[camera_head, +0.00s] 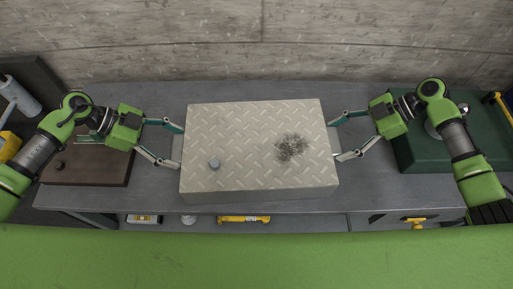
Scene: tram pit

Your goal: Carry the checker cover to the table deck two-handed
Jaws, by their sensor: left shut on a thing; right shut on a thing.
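My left gripper (181,147) is shut on the cover's left edge. My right gripper (333,140) is shut on its right edge. The fingertips are partly hidden at the edges.
A dark brown board (90,172) lies at the left of the deck and a dark green case (412,150) stands at the right. A yellow tool (243,219) and other small items sit on a lower shelf in front. A concrete wall (180,40) closes the back.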

